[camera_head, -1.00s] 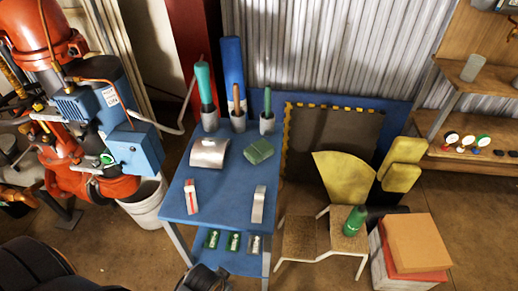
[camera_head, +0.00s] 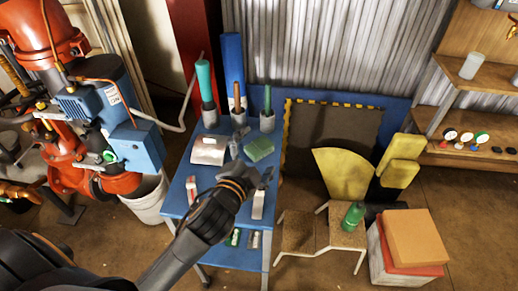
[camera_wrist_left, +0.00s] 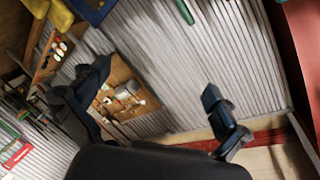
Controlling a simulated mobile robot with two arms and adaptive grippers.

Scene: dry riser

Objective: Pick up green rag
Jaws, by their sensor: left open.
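The green rag (camera_head: 259,148) lies folded on the blue table (camera_head: 178,200), toward its back right, in the head view. My left gripper (camera_head: 251,165) is over the table, just in front of the rag in the picture, with its fingers spread and nothing between them. I cannot tell its exact height above the table. The left wrist view shows the two dark fingers (camera_wrist_left: 155,90) apart, with the corrugated wall behind them; I cannot make out the rag there. My right gripper is not in view.
A grey-white folded cloth (camera_head: 209,150) lies left of the rag. Several holders with upright tools, including a grey cup (camera_head: 267,122), stand at the table's back. A red-and-white item (camera_head: 191,188) is at left. A green bottle (camera_head: 353,215) stands on a step at right.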

